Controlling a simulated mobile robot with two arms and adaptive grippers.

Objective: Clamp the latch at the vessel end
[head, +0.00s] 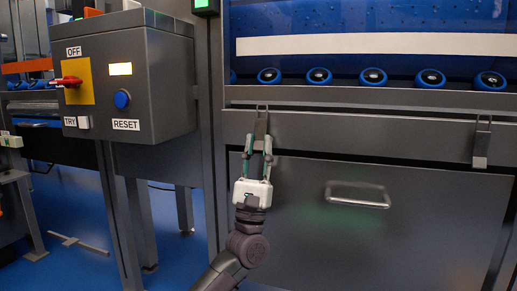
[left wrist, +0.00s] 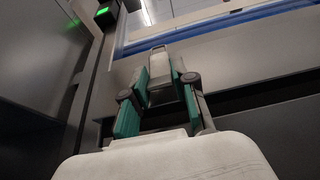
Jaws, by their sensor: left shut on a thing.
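A grey metal latch (head: 261,124) with a wire loop at its top hangs on the front rail, near the left corner of the machine. It also shows in the left wrist view (left wrist: 158,58), between the fingers. My left gripper (head: 259,145) is shut on this latch from below, with a green-lined finger (left wrist: 160,88) on each side of it. A second, similar latch (head: 481,143) hangs free at the right of the same rail. The frames do not show which end is the vessel end. My right gripper is not in view.
A drawer-like panel with a bar handle (head: 357,195) lies below the rail. A control box (head: 125,75) with a red switch and blue button stands to the left. Blue-rimmed rollers (head: 373,77) line the bay above. Blue floor shows at lower left.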

